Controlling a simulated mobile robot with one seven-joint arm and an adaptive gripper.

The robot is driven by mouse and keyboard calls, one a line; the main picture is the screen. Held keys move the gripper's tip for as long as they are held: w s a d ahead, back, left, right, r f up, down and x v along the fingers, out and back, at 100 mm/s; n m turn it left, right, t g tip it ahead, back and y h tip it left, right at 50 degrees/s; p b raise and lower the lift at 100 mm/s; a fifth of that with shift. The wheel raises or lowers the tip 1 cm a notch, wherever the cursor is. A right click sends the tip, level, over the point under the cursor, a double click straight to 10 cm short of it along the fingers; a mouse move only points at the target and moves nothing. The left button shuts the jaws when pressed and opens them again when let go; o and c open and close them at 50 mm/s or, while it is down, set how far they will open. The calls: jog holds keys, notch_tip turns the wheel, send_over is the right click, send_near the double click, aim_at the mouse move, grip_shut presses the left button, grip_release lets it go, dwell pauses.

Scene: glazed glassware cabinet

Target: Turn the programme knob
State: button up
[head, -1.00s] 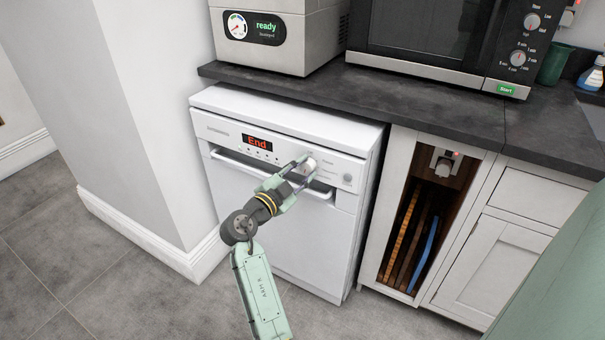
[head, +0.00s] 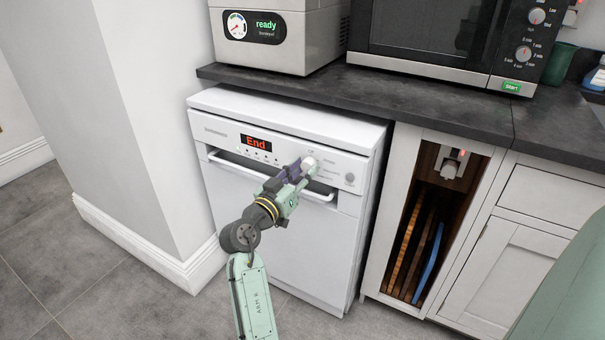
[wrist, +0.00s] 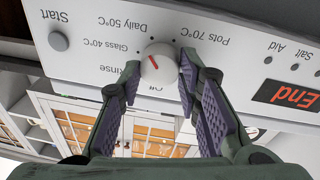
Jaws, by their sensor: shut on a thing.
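The programme knob (wrist: 159,64) is round and pale with a red pointer line, on the white control panel. In the wrist view, which is upside down, the pointer slants to the upper left, towards the "Glass 40°C" and "Daily 50°C" side and away from "Off". My gripper (wrist: 160,72) has one finger on each side of the knob and is shut on it. In the head view the gripper (head: 301,171) reaches the knob (head: 309,163) on the dishwasher (head: 265,235) front, hiding part of it. The display (head: 256,142) reads "End".
The Start button (head: 350,177) is right of the knob. The dishwasher handle (head: 235,163) runs below the panel, close to my gripper. The worktop (head: 420,98) overhangs above. A wall (head: 150,120) stands at the left. An open tray cubby (head: 425,225) is at the right.

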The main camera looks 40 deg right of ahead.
jog(key=n+p, duration=0.1)
jog(key=n, duration=0.3)
jog(key=shift+t, duration=0.3)
jog(key=n+p, duration=0.2)
jog(key=n, duration=0.2)
jog(key=shift+r+t, duration=0.1)
jog(key=shift+t, duration=0.3)
jog(key=n+p, duration=0.3)
jog(key=n, duration=0.1)
jog(key=shift+t+y, duration=0.3)
jog(key=n+p, duration=0.4)
jog(key=n, duration=0.1)
jog(key=shift+r+y, duration=0.1)
jog(key=shift+y, duration=0.2)
jog(key=n+p, duration=0.4)
jog(key=shift+t, duration=0.3)
jog(key=n+p, duration=0.2)
jog(key=shift+s+n+y, duration=0.1)
jog(key=shift+n+y, duration=0.3)
jog(key=n, duration=0.2)
jog(key=shift+f+n, duration=0.25)
jog(key=shift+n, duration=2.05)
